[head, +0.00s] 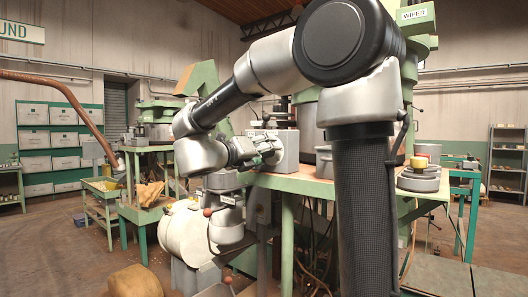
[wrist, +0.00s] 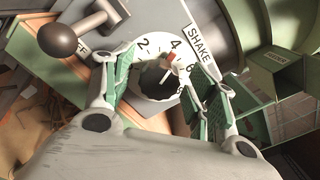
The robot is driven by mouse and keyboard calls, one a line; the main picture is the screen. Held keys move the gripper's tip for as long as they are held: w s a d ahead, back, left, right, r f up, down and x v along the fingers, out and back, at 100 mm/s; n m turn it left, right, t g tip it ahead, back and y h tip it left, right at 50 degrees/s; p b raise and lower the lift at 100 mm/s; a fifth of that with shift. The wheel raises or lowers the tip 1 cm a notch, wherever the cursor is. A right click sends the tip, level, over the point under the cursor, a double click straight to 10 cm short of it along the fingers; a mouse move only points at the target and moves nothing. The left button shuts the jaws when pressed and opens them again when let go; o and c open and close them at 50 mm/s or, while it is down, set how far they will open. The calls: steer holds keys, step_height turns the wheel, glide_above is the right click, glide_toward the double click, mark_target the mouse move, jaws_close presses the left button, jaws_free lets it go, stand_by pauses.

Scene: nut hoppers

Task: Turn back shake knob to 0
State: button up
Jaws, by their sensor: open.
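The shake knob (wrist: 152,84) is dark and round, with a red-tipped pointer, on a white dial (wrist: 148,48) in the wrist view. The figures 2, 4, 6 and 8 show around it, and the pointer is near 4. The 0 is not readable. A white SHAKE label (wrist: 201,45) is beside the dial. My gripper (wrist: 163,80) is open, its green-padded fingers on either side of the knob. I cannot tell whether they touch it. In the head view, my arm reaches toward the green-legged bench; the knob cannot be made out there.
A ball-ended lever (wrist: 75,33) stands close to the dial, left of my fingers. A green box-shaped part (wrist: 276,72) is at the right of the wrist view. In the head view, a white drum (head: 190,236) stands below my forearm, and a sack (head: 135,281) lies on the floor.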

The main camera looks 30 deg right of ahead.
steer(key=shift+d, duration=0.2)
steer(key=c, duration=1)
steer(key=shift+c, duration=0.2)
steer(key=n, duration=2.2)
steer(key=shift+f, duration=0.4)
steer(key=shift+n, duration=0.3)
